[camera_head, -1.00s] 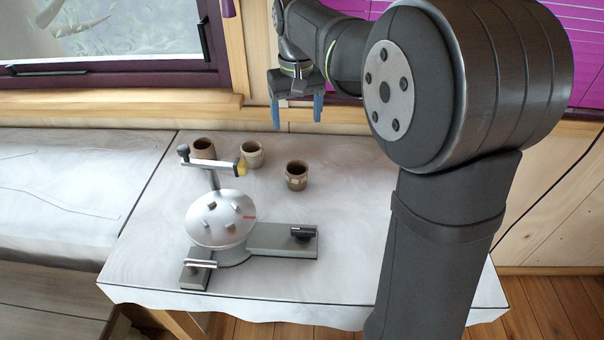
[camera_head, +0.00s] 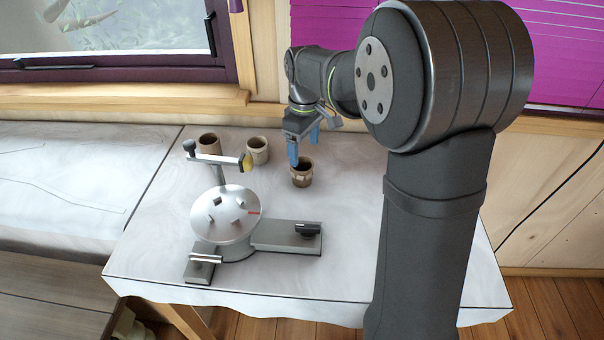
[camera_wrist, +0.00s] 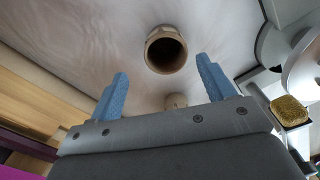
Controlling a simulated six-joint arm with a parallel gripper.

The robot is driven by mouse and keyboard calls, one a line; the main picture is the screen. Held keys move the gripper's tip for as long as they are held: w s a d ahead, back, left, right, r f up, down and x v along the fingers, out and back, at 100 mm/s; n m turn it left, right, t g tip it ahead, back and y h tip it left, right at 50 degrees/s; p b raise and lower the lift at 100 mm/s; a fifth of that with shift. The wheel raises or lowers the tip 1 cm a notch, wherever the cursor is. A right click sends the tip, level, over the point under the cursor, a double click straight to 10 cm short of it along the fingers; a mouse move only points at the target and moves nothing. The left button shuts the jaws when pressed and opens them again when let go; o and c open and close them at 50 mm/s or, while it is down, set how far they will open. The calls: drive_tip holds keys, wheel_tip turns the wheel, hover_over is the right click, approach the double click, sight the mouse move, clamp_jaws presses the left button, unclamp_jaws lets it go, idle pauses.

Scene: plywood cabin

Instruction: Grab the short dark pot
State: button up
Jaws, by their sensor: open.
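A short dark brown pot (camera_head: 302,179) with a paler band stands upright at the right of the three pots on the table. In the wrist view the near pot (camera_wrist: 150,60) shows its dark open mouth beyond the fingertips, roughly between their lines. My gripper (camera_head: 304,152) is open, with blue fingers, just above this pot in the head view; the fingers partly overlap it there. Nothing is between the fingers. A paler pot (camera_head: 257,156) stands to the left and shows small in the wrist view (camera_wrist: 176,101). A brown pot (camera_head: 209,146) stands farthest left.
A grey stand with a round metal plate (camera_head: 225,225) fills the table's front left. Its post carries a bar with a yellow tip (camera_head: 247,162), beside the paler pot. The table (camera_head: 345,225) is bare right of the stand. The wall is close behind.

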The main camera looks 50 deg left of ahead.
sight(301, 175)
wheel_tip(301, 175, down, 3)
drive_tip(key=shift+f, duration=0.1)
drive_tip(key=shift+s+f, duration=0.2)
drive_tip(key=shift+f, duration=1.1)
drive_tip(key=shift+s+f, duration=0.2)
drive_tip(key=shift+f, duration=1.1)
drive_tip(key=c, duration=1.1)
drive_tip(key=shift+r, duration=0.1)
